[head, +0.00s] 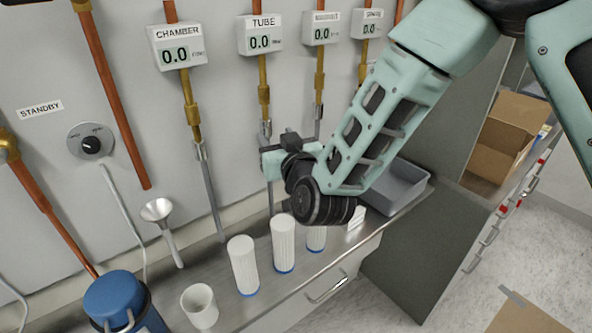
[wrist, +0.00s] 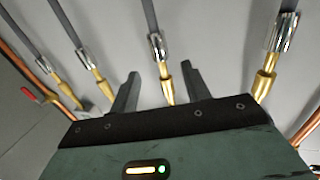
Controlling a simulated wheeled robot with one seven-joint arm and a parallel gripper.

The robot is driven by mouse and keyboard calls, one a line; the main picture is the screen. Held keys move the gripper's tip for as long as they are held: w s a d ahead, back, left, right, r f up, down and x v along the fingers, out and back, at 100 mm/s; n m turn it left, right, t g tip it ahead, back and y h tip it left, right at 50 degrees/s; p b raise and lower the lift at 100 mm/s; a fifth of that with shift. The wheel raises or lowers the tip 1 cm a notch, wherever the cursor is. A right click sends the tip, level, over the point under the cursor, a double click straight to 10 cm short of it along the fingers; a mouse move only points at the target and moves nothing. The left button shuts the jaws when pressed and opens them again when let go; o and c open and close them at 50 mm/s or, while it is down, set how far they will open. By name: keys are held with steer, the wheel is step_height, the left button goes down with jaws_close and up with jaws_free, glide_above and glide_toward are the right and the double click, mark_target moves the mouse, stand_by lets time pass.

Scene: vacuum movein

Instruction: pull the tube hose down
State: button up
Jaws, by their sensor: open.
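The label "TUBE" sits on the gauge box (head: 260,36) in the head view. Below it a brass fitting (head: 264,95) leads down to a grey hose, the tube hose (head: 267,131), partly hidden by my gripper (head: 271,160). In the wrist view, which looks upside down, my gripper (wrist: 159,72) is open.
The chamber hose (head: 210,190) hangs to the left. Other hoses hang to the right. White cylinders (head: 243,265), a cup (head: 200,305) and a blue canister (head: 118,297) stand on the counter below. A grey tray (head: 395,187) lies to the right.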

steer(key=b+v, duration=0.3)
steer(key=v, duration=0.8)
steer(key=shift+s, duration=0.15)
steer(key=s+f+n+g, duration=0.3)
steer(key=s+f+g, duration=0.3)
steer(key=s+g, duration=0.45)
steer(key=s+d+n+g+h, duration=0.1)
steer(key=s+d+g+h, duration=0.4)
steer(key=s+d, duration=0.6)
steer(key=shift+s+g, duration=0.45)
steer(key=shift+g, duration=0.3)
